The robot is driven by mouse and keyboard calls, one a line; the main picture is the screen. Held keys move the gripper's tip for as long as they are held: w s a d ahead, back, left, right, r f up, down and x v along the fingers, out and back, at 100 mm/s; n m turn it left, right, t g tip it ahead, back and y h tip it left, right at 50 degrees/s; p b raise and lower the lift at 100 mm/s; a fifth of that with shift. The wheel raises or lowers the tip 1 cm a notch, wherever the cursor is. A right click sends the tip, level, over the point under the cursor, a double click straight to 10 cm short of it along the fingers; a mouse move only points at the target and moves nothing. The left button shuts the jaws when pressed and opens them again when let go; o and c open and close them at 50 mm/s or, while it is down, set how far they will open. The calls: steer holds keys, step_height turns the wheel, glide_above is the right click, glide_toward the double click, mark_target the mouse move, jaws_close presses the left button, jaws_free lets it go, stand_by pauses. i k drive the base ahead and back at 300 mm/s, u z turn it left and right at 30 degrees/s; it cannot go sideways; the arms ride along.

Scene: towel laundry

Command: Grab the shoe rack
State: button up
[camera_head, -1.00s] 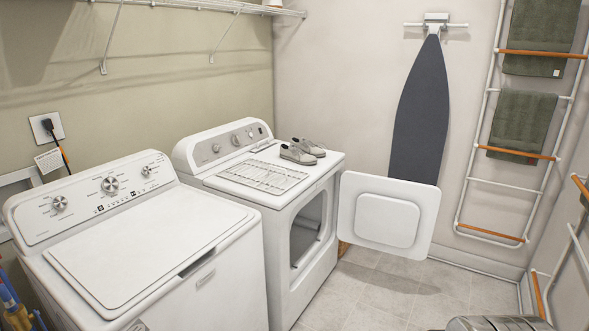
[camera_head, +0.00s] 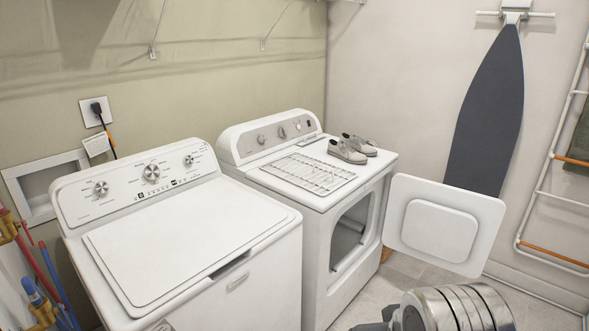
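A flat white wire rack (camera_head: 308,173), which looks like the shoe rack, lies on top of the dryer (camera_head: 380,172). A pair of grey shoes (camera_head: 347,151) sits on the dryer top just behind and to the right of the rack, apart from it. My arm shows as a rounded metal part at the bottom right, in front of the dryer and below its open door. A dark piece beside it is cut off by the bottom edge. My gripper's fingers cannot be made out, and nothing held is visible.
The dryer door (camera_head: 443,222) stands open to the right, above my arm. A white washer (camera_head: 185,240) stands left of the dryer. An ironing board (camera_head: 486,115) hangs on the back wall, left of a towel ladder (camera_head: 545,190). Floor shows right of the dryer.

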mark_target(330, 190)
steer(key=z, duration=0.65)
steer(key=i, duration=1.6)
steer(key=u, duration=1)
